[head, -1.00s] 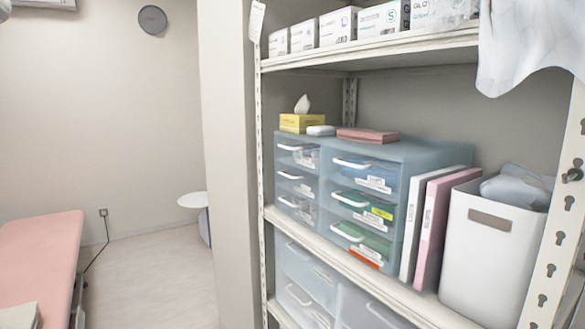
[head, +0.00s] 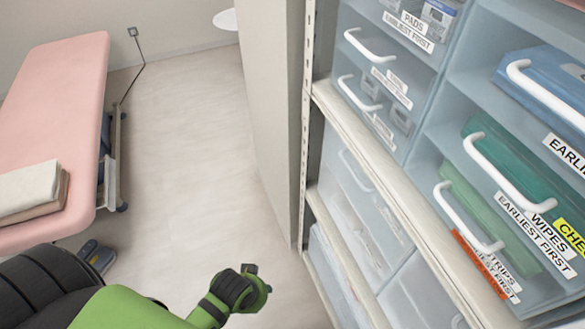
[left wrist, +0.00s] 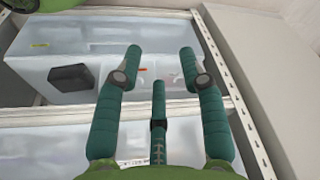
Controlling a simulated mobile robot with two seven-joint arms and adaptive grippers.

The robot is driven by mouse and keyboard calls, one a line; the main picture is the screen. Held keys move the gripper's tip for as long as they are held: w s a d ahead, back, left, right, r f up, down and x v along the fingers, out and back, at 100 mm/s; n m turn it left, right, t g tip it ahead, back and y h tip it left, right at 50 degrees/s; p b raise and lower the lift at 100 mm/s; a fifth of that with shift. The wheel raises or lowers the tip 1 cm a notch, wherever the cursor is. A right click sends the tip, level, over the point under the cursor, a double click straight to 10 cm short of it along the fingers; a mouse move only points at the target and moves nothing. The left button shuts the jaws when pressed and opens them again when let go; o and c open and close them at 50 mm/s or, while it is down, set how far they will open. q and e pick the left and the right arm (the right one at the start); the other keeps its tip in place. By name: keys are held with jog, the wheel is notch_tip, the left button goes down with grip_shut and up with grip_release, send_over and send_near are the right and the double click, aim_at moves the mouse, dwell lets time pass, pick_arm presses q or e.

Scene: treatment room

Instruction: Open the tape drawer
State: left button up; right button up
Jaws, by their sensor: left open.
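A pale blue translucent drawer unit with white handles stands on the shelf in the head view. No label that I can read says tape. Its left column has a pads drawer (head: 408,35), a middle drawer with a blurred label (head: 392,86) and a lower drawer with a blurred label (head: 379,131). The right column has a wipes drawer (head: 525,185) and a strips drawer (head: 470,215). All look shut. My left gripper (head: 252,282) is low, left of the shelving and apart from the handles. Its fingers are spread and empty in the left wrist view (left wrist: 160,52). My right gripper is out of view.
Larger clear drawers (head: 365,205) sit below the shelf edge (head: 385,185). A wall end (head: 268,110) and perforated metal post (head: 305,130) stand left of the unit. A pink couch (head: 60,120) with folded towels (head: 30,190) is at left.

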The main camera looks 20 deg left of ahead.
pick_arm(q)
jog(key=w+d+r+n+t+h, duration=0.1)
jog(key=w+r, duration=0.2)
jog(key=r, duration=0.3)
jog(key=w+d+r+n+t, duration=0.1)
jog(key=w+r+t, duration=0.1)
jog(key=r, duration=0.4)
jog(key=n+t+h, duration=0.6)
jog(key=n+t, duration=1.1)
send_near(358, 46)
jog(key=w, duration=0.2)
jog(key=p+x, duration=0.1)
jog(key=x, duration=0.1)
jog(key=p+x, duration=0.1)
jog(key=x, duration=0.2)
jog(key=p+x, duration=0.1)
jog(key=x, duration=0.1)
jog(key=shift+s+d+r+p, duration=0.2)
jog(key=shift+r+p, duration=0.1)
jog(key=shift+r, duration=0.15)
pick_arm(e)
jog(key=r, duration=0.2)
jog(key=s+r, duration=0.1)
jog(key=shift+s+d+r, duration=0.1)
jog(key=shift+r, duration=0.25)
pick_arm(q)
grip_shut()
